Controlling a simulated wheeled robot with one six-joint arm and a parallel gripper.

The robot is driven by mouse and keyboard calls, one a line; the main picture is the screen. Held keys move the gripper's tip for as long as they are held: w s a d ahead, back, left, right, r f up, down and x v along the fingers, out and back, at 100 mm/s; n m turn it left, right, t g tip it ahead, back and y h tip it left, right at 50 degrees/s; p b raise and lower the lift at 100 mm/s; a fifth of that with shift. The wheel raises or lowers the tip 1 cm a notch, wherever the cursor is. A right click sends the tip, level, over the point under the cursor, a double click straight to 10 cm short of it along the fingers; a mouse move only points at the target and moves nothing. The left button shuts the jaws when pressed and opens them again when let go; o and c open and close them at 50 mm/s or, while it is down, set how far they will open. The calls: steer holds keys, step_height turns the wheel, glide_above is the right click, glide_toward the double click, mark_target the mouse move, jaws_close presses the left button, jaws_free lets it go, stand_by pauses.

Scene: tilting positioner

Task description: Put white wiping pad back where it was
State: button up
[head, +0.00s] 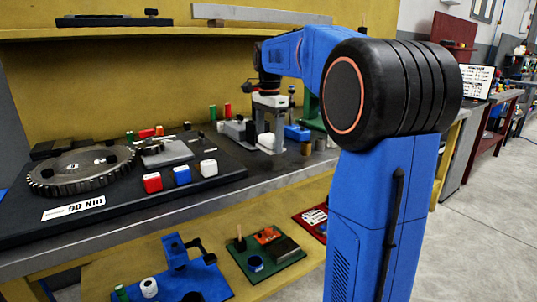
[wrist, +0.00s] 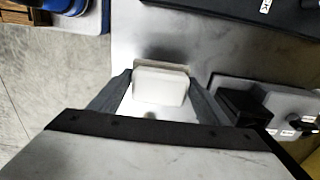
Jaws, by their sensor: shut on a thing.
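The white wiping pad (wrist: 160,88) is a pale block with rounded edges. In the wrist view it sits between the two dark fingers of my gripper (wrist: 160,82), which are shut on it. The pad is over a bare grey metal bench surface (wrist: 190,45), with a dark shadow along its far edge. I cannot tell whether it touches the surface. In the head view my gripper (head: 269,122) points down at the bench's right part, and a white shape (head: 266,141), likely the pad, shows below it.
A dark board (head: 110,214) with a large gear (head: 80,170) lies left on the bench. Red (head: 152,182), blue (head: 181,175) and white (head: 208,168) blocks stand at its front edge. A blue object (head: 297,132) is right of my gripper. A lower shelf holds several fixtures.

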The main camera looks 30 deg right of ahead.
mark_target(269, 163)
steer(key=shift+f, duration=2.35)
steer(key=shift+f, duration=0.1)
steer(key=o, duration=1.1)
step_height(269, 163, up, 12)
steer(key=shift+r, duration=0.15)
steer(key=s+a+f+n+t, duration=0.1)
steer(key=s+a+f+n, duration=0.4)
steer(key=s+f, duration=0.3)
steer(key=s+a+f+n+t, duration=0.2)
steer(key=s+a+f+n, duration=0.3)
steer(key=s+f, duration=0.4)
steer(key=s+a+f+n+t, duration=0.1)
steer(key=s+a+f+n, duration=0.4)
steer(key=s, duration=0.8)
step_height(269, 163, down, 4)
steer(key=n, duration=0.2)
steer(key=shift+s+a+n+t, duration=0.15)
steer(key=shift+a+n+t, duration=0.15)
steer(key=shift+t, duration=0.1)
